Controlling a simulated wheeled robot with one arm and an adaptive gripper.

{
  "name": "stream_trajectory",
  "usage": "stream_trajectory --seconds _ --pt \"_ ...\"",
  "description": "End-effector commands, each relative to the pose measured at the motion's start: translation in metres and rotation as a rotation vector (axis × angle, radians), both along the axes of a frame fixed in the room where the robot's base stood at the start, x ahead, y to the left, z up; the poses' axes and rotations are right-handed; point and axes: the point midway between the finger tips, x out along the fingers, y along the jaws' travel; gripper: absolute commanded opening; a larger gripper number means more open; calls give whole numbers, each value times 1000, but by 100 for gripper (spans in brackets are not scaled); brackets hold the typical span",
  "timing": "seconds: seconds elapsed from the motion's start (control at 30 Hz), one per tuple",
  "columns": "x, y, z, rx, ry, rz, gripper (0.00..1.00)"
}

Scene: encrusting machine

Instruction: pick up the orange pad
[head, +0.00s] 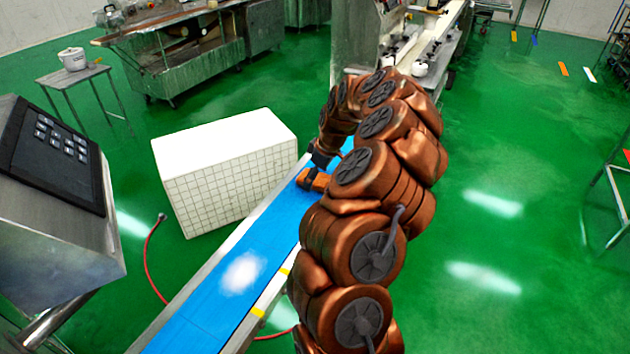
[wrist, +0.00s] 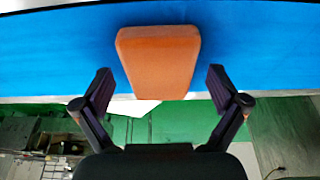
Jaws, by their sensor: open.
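The orange pad (wrist: 158,62) is a rounded, tapering block on the blue conveyor belt (wrist: 60,50) in the wrist view. My gripper (wrist: 160,76) is open, with one dark finger on each side of the pad's near end. Gaps show between the pad and both fingers, and nothing is held. In the head view my copper arm reaches over the belt (head: 215,300) and its end is partly hidden. A small orange patch shows there at the belt, but I cannot tell pad from gripper.
A white, grid-marked box (head: 225,175) stands left of the belt. A control panel (head: 55,150) is at the near left. A metal table (head: 180,50) and a small stand with a white pot (head: 73,59) are behind.

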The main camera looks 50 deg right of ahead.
Motion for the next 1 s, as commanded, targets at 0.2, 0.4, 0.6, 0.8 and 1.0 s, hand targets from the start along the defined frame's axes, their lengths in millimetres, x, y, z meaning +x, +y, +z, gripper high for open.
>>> stream_trajectory --seconds 0.2,0.4,0.6,0.8,1.0 --pt "0 0 0 0 0 0 97" --pt "0 0 0 0 0 0 83" --pt "0 0 0 0 0 0 62" --pt "0 0 0 1 0 0 43" --pt "0 0 0 1 0 0 43"
